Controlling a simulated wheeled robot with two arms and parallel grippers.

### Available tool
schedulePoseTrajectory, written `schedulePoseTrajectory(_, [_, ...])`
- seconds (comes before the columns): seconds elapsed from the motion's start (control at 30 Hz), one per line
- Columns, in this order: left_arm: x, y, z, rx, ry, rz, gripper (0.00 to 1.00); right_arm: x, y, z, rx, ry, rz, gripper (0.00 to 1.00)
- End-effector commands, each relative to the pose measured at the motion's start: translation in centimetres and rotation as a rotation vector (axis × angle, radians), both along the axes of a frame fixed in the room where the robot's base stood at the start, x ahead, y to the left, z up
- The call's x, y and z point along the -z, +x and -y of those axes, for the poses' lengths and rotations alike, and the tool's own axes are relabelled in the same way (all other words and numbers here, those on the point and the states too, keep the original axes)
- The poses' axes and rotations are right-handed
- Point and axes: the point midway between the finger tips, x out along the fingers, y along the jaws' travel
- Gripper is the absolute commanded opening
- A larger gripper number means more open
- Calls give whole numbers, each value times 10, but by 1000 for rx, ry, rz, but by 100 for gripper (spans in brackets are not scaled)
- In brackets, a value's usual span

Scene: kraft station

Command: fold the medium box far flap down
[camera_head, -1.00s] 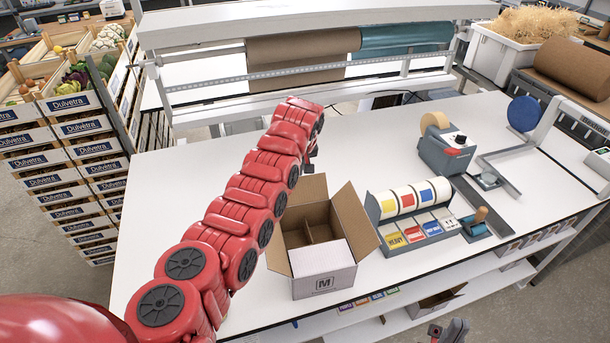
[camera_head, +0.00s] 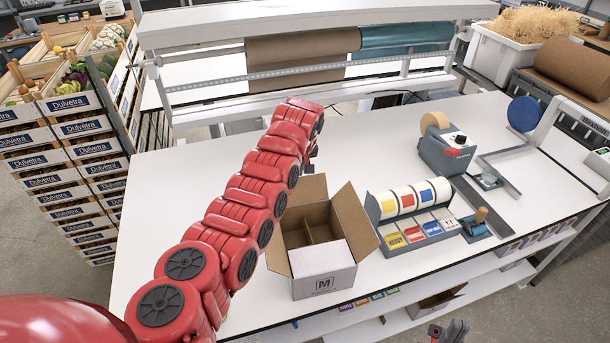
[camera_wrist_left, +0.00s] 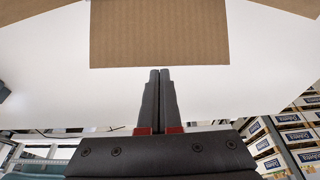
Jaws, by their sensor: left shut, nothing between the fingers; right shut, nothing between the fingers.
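The medium box (camera_head: 323,284), marked M, stands open on the white table. Its far flap (camera_head: 313,187) stands up at the back. The right flap (camera_head: 354,221) and the left flap (camera_head: 277,258) stick outward. My right gripper (camera_head: 449,331) is shut, low at the bottom edge.
A label dispenser (camera_head: 411,216) stands close to the box's right. A tape machine (camera_head: 447,150) and a blue disc (camera_head: 523,114) are farther right. Paper rolls (camera_head: 303,50) hang behind the table. The table (camera_head: 190,170) is clear behind the arm. Crates (camera_head: 88,130) stand left.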

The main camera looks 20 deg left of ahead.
Motion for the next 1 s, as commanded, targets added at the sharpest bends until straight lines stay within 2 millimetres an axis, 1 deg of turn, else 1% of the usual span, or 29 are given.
schedulePoseTrajectory(0.4, [0, 0, 0, 1, 0, 0, 0, 0, 0, 0, 0, 0, 0, 0])
schedulePoseTrajectory(0.53, [0, -3, 4, 6, 5, 5, 0, 3, 0, 0, 0, 0, 0, 0])
schedulePoseTrajectory(0.77, [2, -24, 14, -1, -5, 4, 0, 10, 0, 0, 0, 0, 0, 0])
schedulePoseTrajectory(0.8, [4, -27, 18, 2, -2, 1, 0, 15, 0, 0, 0, 0, 0, 0])
schedulePoseTrajectory(1.0, [3, -44, 27, 2, -2, 2, 0, 29, 0, 0, 0, 0, 0, 0])
